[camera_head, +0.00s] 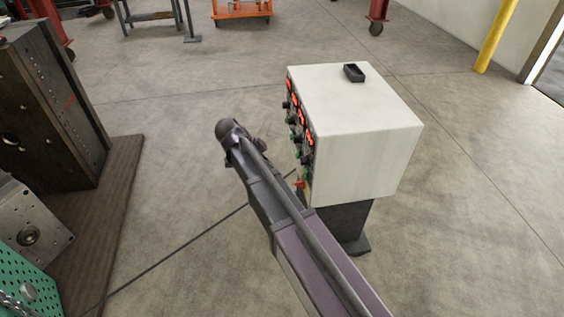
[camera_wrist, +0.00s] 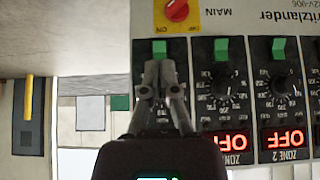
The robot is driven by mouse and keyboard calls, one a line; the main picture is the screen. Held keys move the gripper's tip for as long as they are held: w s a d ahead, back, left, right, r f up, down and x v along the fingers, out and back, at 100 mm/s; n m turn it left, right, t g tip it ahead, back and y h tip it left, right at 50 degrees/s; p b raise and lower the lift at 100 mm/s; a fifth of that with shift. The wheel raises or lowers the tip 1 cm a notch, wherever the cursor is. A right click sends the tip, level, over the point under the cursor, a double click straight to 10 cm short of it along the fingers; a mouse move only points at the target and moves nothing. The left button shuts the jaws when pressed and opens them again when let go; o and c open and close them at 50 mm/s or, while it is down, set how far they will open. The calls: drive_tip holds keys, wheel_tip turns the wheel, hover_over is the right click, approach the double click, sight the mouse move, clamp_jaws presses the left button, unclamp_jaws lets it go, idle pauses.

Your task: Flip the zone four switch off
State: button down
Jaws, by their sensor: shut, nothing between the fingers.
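The pale control cabinet (camera_head: 365,135) stands on a dark pedestal, with red displays and knobs on its left face. In the wrist view the panel appears upside down, with several columns of green rocker switches, black knobs and red OFF displays. My gripper (camera_wrist: 161,72) is shut and empty in front of the leftmost column. Its fingertips are close below that column's green switch (camera_wrist: 159,49); I cannot tell whether they touch. The gripper hides that column's knob and display. Other green switches (camera_wrist: 221,48) show to the right. I cannot read which zone the leftmost column is.
A red and yellow MAIN switch (camera_wrist: 177,10) sits just above the fingers in the wrist view. A small black tray (camera_head: 354,72) lies on the cabinet top. A dark mould base (camera_head: 50,100) stands at the left on a brown mat (camera_head: 118,185). Floor between them is open, crossed by a cable.

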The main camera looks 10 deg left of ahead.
drive_tip(key=shift+s+a+r+p, duration=0.25)
drive_tip(key=shift+a+r, duration=0.1)
drive_tip(key=shift+a, duration=0.25)
drive_tip(key=shift+s+a+r+p, duration=0.1)
drive_tip(key=shift+a+r+p, duration=0.1)
drive_tip(key=shift+a+r, duration=0.25)
drive_tip(key=shift+a+f, duration=0.1)
drive_tip(key=shift+f, duration=0.05)
